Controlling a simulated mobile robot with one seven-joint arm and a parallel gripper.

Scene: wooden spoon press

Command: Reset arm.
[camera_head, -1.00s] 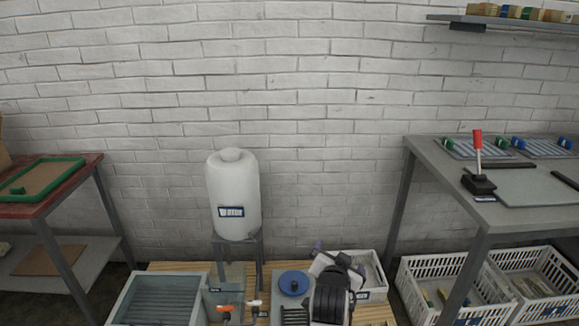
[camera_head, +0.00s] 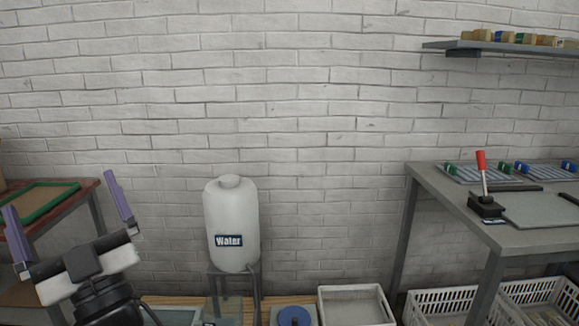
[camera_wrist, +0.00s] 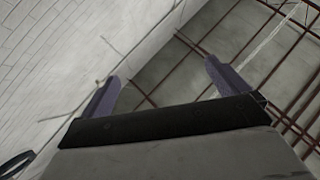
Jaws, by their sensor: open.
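My gripper (camera_head: 68,222) is raised at the lower left of the head view. Its two purple fingers point up and stand wide apart, with nothing between them. In the wrist view my gripper (camera_wrist: 160,92) also shows open and empty, facing the white brick wall and a ceiling with dark red bars. In the head view it stands in front of the red-topped table and hides part of it.
A white water tank (camera_head: 231,225) stands on a small metal stand at centre. A red table (camera_head: 88,190) with a green-framed board (camera_head: 50,203) is at left. A grey workbench (camera_head: 520,238) with a red-handled press (camera_head: 484,185) is at right. White crates (camera_head: 440,303) sit below.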

